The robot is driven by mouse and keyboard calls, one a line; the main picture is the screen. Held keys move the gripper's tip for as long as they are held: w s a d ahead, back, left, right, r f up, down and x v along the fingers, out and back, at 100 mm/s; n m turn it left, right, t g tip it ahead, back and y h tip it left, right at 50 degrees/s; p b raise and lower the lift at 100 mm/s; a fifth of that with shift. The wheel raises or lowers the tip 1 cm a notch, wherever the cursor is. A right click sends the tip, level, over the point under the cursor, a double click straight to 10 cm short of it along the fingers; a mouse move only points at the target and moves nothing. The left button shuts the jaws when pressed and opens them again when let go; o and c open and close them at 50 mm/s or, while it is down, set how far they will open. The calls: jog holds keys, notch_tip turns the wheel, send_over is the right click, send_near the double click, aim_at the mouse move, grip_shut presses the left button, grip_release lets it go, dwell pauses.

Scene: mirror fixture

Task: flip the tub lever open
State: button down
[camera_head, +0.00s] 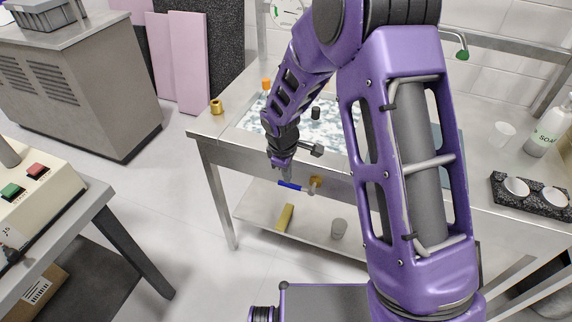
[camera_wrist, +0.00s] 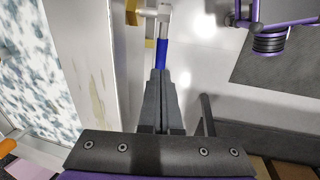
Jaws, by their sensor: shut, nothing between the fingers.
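The tub lever is a blue-sleeved handle (camera_head: 290,185) on a brass fitting (camera_head: 315,181) at the front wall of the metal tub table (camera_head: 222,125). The handle lies roughly sideways, its blue end pointing left. My gripper (camera_head: 286,174) points down just in front of the tub wall, close to the blue end. In the wrist view the blue handle (camera_wrist: 162,52) lies right beyond the tips of my gripper (camera_wrist: 160,74). The fingers are shut together with nothing between them. I cannot tell whether the tips touch the handle.
Under the tub, a shelf holds a yellow block (camera_head: 285,217) and a grey cup (camera_head: 339,229). A brass piece (camera_head: 216,106) and an orange piece (camera_head: 266,84) sit at the tub's left rim. A control-box bench (camera_head: 45,190) stands front left. The floor between is clear.

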jog(key=shift+w+f, duration=0.2)
jog(key=shift+f, duration=0.85)
